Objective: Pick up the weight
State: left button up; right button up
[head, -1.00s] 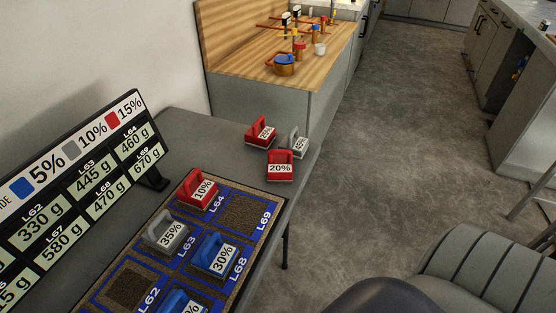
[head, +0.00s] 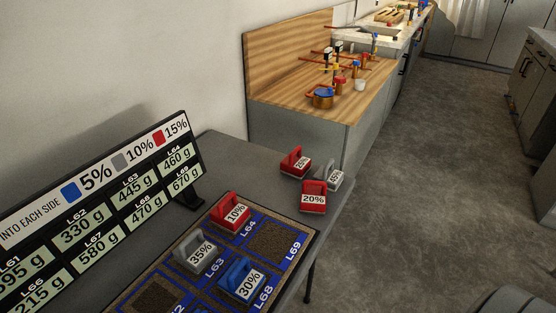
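The L69 cell of the board is empty, and so is a cell at the lower left. Neither of my grippers is in view.
A black sign (head: 110,200) with percent and gram values stands along the table's left side. A wooden-topped counter (head: 290,90) with pots and small fittings is behind. The floor (head: 430,180) to the right is open. A dark padded seat (head: 505,302) shows at the bottom right.

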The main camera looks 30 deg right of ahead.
aim_at(329, 172)
jog(key=l+u, duration=0.15)
jog(key=u, duration=2.35)
jog(key=k+l+z, duration=0.15)
jog(key=k+z, duration=0.25)
jog(key=z, duration=3.1)
jog(key=l+u, duration=0.1)
jog(key=u, duration=0.5)
jog(key=i+l+u, duration=0.2)
jog(key=l+u, duration=0.25)
jog(key=l, duration=0.2)
jog(key=i+l+u, duration=0.1)
jog(key=l+u, duration=0.35)
jog(key=l, duration=0.2)
jog(key=l+u, duration=0.45)
jog(key=l, duration=0.25)
